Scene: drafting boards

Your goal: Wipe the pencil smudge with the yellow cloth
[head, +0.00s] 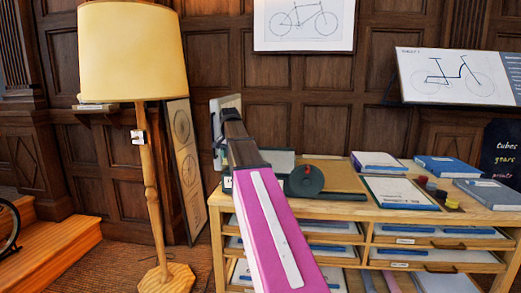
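I see no yellow cloth and no pencil smudge in the head view. A magenta and dark link, which looks like my arm, rises from the bottom middle and leans up to the left. Its far dark end (230,118) is in front of a small pale upright panel (219,150). I cannot make out fingers there, nor whether my gripper is open, shut or holding anything. The arm hides part of the cabinet top's left side.
A dark round object (304,181) is beside the arm. A floor lamp (157,215) stands left. Bicycle drawings (303,20) hang behind.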

